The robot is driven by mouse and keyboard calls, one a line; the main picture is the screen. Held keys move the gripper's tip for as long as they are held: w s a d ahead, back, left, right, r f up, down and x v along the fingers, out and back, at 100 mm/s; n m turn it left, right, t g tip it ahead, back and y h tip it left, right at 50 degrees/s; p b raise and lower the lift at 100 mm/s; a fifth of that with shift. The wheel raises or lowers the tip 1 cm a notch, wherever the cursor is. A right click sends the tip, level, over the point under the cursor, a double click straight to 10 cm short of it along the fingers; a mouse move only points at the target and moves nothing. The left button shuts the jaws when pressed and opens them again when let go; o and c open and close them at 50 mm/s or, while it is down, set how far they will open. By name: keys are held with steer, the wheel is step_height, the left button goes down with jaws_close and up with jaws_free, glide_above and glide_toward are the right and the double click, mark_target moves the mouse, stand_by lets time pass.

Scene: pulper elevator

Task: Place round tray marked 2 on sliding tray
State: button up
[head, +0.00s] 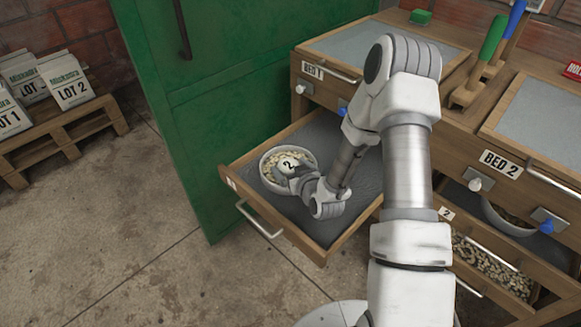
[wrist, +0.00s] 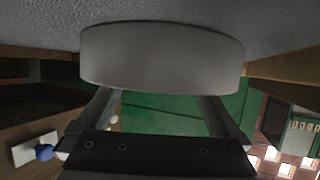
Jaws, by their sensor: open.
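The round tray marked 2 (head: 267,179) is a pale round dish with beige beans and a white disc bearing a "2". It rests on the grey floor of the pulled-out sliding tray (head: 350,186), towards its left end. My gripper (head: 289,171) is at the right side of the dish, low over it; the wrist partly hides that side. In the wrist view, the round tray's plain grey side (wrist: 160,60) fills the upper middle. My open gripper's two fingers (wrist: 160,104) reach towards it, apart from each other; their tips are hidden, so contact cannot be told.
A green cabinet (head: 230,75) stands close to the left of the sliding tray. The BED 1 bench (head: 375,45) is above it. At right, BED 2 (head: 540,105) has a lower drawer with beans (head: 490,267). The floor in front is clear.

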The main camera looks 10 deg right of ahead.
steer(key=shift+r, duration=0.1)
steer(key=shift+s+r+p, duration=0.15)
steer(key=shift+p, duration=0.15)
steer(key=p+v, duration=0.1)
steer(key=v, duration=1)
steer(key=shift+s+d+p, duration=0.1)
steer(key=shift+s+p, duration=0.05)
steer(key=shift+p, duration=0.25)
steer(key=s+d+r+g+h, duration=0.1)
steer(key=d+r+g+h, duration=0.25)
steer(key=r, duration=1.35)
steer(key=s+a+r+m+g, duration=0.1)
steer(key=s+r+g, duration=0.1)
steer(key=s+r, duration=0.4)
steer(key=s+a+r+m+g, duration=0.1)
steer(key=s+r, duration=0.5)
steer(key=s, duration=0.7)
steer(key=shift+s+a+m+g, duration=0.2)
steer(key=shift+a+m+g, duration=0.1)
steer(key=shift+g, duration=0.15)
steer(key=shift+y, duration=0.25)
